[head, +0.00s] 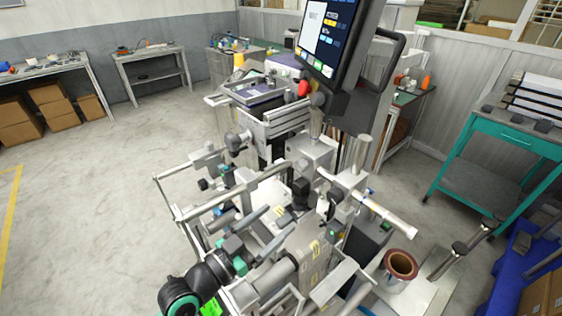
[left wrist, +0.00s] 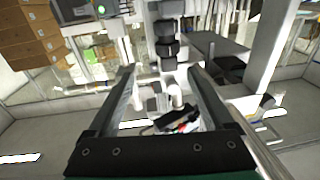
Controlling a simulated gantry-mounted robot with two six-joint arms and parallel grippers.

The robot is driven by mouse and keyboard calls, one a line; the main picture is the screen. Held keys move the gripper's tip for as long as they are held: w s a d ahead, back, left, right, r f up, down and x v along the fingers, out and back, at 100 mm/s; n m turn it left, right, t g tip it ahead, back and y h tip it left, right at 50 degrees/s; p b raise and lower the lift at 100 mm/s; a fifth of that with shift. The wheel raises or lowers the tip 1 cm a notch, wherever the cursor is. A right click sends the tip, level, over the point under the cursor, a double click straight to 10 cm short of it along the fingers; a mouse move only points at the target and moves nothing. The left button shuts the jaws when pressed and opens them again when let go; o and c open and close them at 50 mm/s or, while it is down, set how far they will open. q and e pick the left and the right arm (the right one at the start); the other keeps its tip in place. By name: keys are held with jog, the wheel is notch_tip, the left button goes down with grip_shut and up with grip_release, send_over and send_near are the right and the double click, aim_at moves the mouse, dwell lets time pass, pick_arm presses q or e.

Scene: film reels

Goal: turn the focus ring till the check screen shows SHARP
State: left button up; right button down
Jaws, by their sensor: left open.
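A black stepped cylinder (head: 301,191), which looks like the lens with the focus ring, stands in the middle of the machine. It also shows in the left wrist view (left wrist: 167,48), upright and ringed, beyond the gap between my fingertips. My left gripper (head: 264,229) is open and empty, low and left of the cylinder and apart from it. Its two spread fingers show in the left wrist view (left wrist: 164,75). A tilted monitor (head: 327,38) stands above the machine; its text is too small to read, so I cannot tell whether it says SHARP. No right gripper is visible.
Metal rods and rollers (head: 235,195) surround the cylinder closely. A copper-coloured roll (head: 401,264) stands at the lower right. A teal workbench (head: 510,140) is at the right, and tables with boxes are at the back left. The grey floor at left is clear.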

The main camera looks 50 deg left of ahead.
aim_at(294, 202)
pick_arm(q)
jog(key=shift+n+g+y, duration=0.4)
jog(key=shift+y, duration=0.1)
jog(key=w, duration=0.3)
jog(key=w+a+f+b, duration=0.1)
jog(key=w, duration=0.2)
jog(key=w+a, duration=0.1)
jog(key=w, duration=0.2)
jog(key=shift+w+f+b, duration=0.1)
jog(key=shift+f+b, duration=0.15)
jog(key=shift+b, duration=0.15)
pick_arm(e)
jog(key=shift+s+d+f, duration=0.55)
jog(key=shift+s+f, duration=0.05)
jog(key=shift+f, duration=0.1)
pick_arm(q)
jog(key=shift+c, duration=0.2)
